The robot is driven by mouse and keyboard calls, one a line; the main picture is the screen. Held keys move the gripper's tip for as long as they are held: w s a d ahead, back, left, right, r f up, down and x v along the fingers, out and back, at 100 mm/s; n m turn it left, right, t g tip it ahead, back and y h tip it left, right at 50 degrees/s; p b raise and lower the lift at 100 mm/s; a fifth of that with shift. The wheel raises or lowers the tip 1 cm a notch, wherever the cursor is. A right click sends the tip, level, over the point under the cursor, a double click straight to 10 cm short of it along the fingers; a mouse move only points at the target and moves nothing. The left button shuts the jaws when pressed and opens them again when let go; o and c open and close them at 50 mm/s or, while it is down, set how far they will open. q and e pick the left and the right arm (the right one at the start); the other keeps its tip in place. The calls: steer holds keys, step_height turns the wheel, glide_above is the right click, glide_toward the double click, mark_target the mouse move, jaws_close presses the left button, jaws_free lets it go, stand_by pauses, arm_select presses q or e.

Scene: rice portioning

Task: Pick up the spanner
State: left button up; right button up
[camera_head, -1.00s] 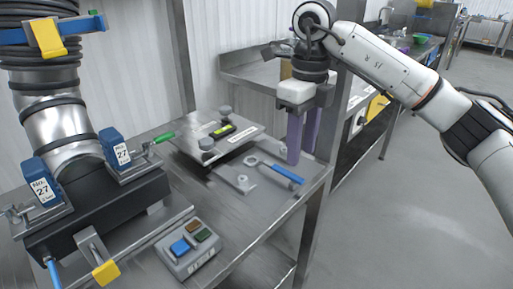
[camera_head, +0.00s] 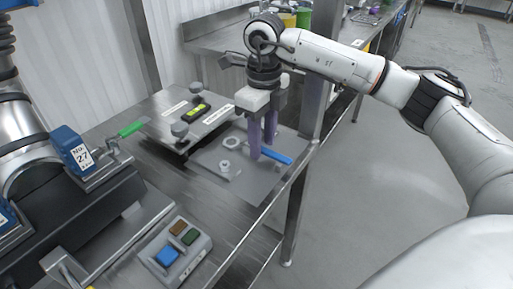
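The spanner (camera_head: 278,156) lies flat on a grey tray (camera_head: 246,188) on the metal bench. It has a blue handle pointing right and a silver ring end on the left. My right gripper (camera_head: 262,150) points straight down over the spanner, with its two purple fingers apart. The fingertips are at the spanner's middle, one nearer to me and one farther away. They hide part of the shaft, and I cannot tell whether they touch it. My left gripper is not in view.
A nut-like fitting (camera_head: 225,167) lies on the tray near the ring end. A button box (camera_head: 173,252) is at the front, and a large clamped machine (camera_head: 75,200) stands on the left.

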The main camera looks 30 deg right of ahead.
steer(key=shift+f, duration=0.55)
jaws_close()
